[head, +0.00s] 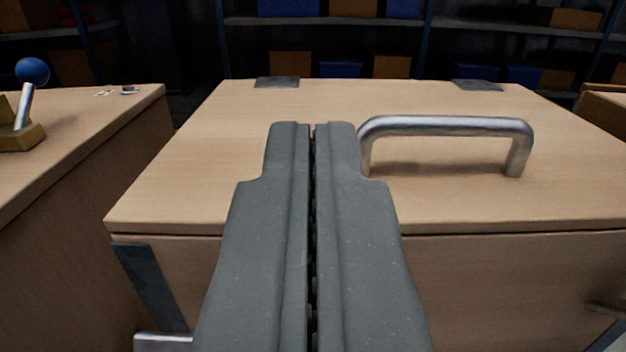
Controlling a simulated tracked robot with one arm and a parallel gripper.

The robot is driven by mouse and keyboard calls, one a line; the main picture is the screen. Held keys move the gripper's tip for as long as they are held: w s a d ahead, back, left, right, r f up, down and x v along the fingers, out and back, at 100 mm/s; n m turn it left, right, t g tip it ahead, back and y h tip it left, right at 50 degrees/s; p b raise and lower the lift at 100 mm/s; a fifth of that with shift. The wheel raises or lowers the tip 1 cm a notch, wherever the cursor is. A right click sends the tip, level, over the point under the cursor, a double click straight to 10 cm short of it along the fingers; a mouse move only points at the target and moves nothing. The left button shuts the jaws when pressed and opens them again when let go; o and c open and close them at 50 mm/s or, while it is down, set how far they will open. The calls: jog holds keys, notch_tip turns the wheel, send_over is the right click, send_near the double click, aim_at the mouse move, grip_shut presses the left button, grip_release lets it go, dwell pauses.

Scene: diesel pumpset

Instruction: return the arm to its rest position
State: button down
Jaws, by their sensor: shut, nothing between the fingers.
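My gripper (312,128) is in the middle of the head view, pointing away from the camera. Its two grey fingers are shut together with only a thin dark seam between them, and nothing is held. The fingertips appear over a wooden box with a closed lid (230,150). A silver bar handle (445,125) stands on the lid, just right of the fingertips in the picture. Whether the right finger touches the handle's left leg cannot be told. The rest of my arm is out of view.
A wooden bench (95,130) at left carries a lever with a blue ball knob (33,71) on a brass-coloured base. Two dark hinges (277,82) sit at the lid's back edge. Shelves with blue and brown bins (340,70) stand behind. A dark gap separates bench and box.

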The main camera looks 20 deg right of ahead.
jog(key=f+v, duration=0.1)
jog(key=v, duration=0.4)
jog(key=w+a+r+y+p, duration=0.1)
jog(key=w+a+r, duration=0.1)
jog(key=w+r, duration=0.45)
jog(key=w+a+r+y+p, duration=0.1)
jog(key=w+r, duration=0.2)
jog(key=r, duration=0.6)
jog(key=a+r+y, duration=0.2)
jog(key=a+r, duration=0.1)
jog(key=r, duration=0.6)
jog(key=a+r+y, duration=0.1)
jog(key=a+r, duration=0.1)
jog(key=r, duration=0.8)
jog(key=s+a+r+n+y+p, duration=0.1)
jog(key=s+r, duration=0.2)
jog(key=r, duration=0.3)
jog(key=s+a+r+n+g, duration=0.1)
jog(key=s+r, duration=0.2)
jog(key=r, duration=0.3)
jog(key=s+a+r+n+y+p, duration=0.1)
jog(key=s+r, duration=0.2)
jog(key=r, duration=0.3)
jog(key=s+r+n+g, duration=0.1)
jog(key=s+r, duration=1.1)
jog(key=s, duration=0.3)
jog(key=shift+s+a+r, duration=0.3)
jog(key=shift+s+r, duration=0.05)
jog(key=shift+s, duration=0.05)
